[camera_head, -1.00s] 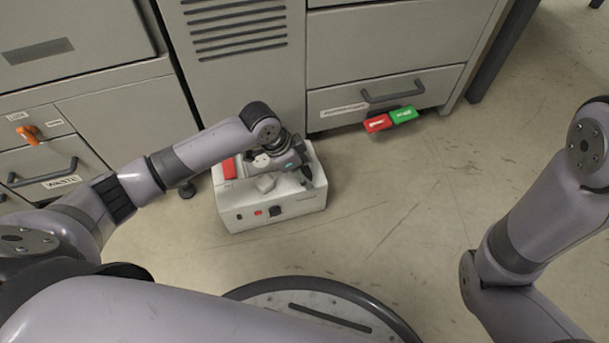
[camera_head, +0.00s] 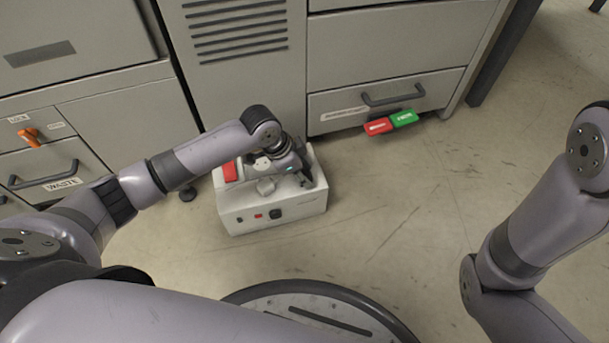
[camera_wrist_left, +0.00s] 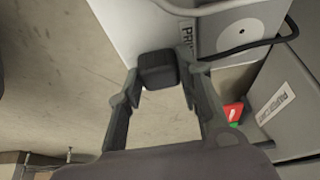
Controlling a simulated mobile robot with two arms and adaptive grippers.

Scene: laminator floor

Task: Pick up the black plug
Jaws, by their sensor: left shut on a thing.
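The black plug (camera_wrist_left: 158,70) is a small dark block with rounded edges. In the left wrist view it sits between the two fingertips of my left gripper (camera_wrist_left: 160,84), which is shut on it. In the head view my left gripper (camera_head: 300,176) is over the right side of a white box-shaped unit (camera_head: 243,222) on the floor. The gripper and wrist hide part of the unit's top there, and I cannot make out the plug clearly in that view. My right arm shows at the right of the head view, but its gripper is out of sight.
A dark cable (camera_wrist_left: 262,46) curves at the upper right of the wrist view. Grey cabinets stand behind the unit, with a drawer (camera_head: 340,106) beside red (camera_head: 378,126) and green (camera_head: 404,118) labelled pieces. The floor (camera_head: 400,215) right of the unit is clear.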

